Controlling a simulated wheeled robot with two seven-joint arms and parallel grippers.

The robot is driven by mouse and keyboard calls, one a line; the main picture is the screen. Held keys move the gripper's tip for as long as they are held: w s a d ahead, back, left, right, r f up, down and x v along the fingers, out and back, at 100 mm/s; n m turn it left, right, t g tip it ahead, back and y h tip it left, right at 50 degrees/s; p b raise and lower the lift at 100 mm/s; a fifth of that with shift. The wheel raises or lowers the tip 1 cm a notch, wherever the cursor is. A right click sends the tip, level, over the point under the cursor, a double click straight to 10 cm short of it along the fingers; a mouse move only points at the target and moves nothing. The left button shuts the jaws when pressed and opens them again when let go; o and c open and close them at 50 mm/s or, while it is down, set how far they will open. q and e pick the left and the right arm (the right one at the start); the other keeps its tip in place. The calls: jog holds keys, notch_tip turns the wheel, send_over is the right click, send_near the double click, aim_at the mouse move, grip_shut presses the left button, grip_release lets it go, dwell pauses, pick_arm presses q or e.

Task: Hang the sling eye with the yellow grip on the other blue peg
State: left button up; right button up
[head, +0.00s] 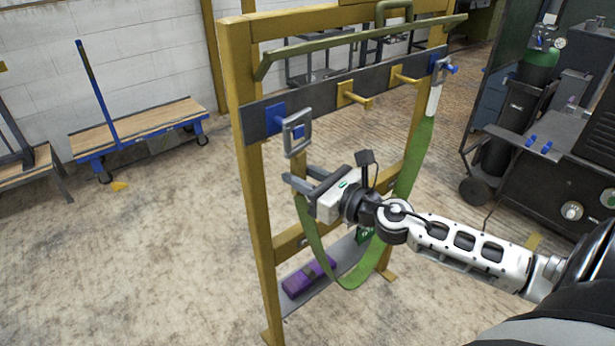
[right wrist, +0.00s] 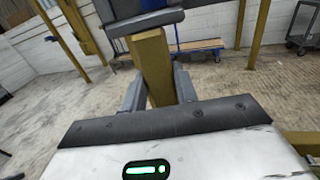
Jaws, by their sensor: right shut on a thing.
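The green sling (head: 421,150) hangs in a loop, its far eye (head: 440,72) on the right blue peg (head: 452,68). My right gripper (head: 309,183) is shut on the yellow grip (right wrist: 153,68), below the near grey eye (head: 286,138). This eye stands upright at the left blue peg (head: 273,119). Blue shows through its opening, but I cannot tell whether the peg passes through it or lies behind it. In the right wrist view the eye's lower bar (right wrist: 145,22) is above the grip. My left gripper is not in view.
Two yellow pegs (head: 356,98) stand on the dark rail between the blue ones. The yellow frame (head: 256,215) has a low shelf with a purple bundle (head: 308,277). A welding cart (head: 555,165) is at right.

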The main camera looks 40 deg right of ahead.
jog(key=shift+w+r, duration=0.1)
jog(key=shift+w, duration=1.05)
jog(key=shift+w+a+f, duration=0.1)
jog(key=shift+w+f, duration=0.25)
jog(key=shift+w, duration=0.15)
jog(key=shift+w+f, duration=0.2)
jog(key=shift+f, duration=0.05)
jog(key=shift+f+b, duration=0.1)
jog(key=shift+b, duration=0.2)
jog(key=o, duration=1.4)
jog(key=shift+f, duration=0.2)
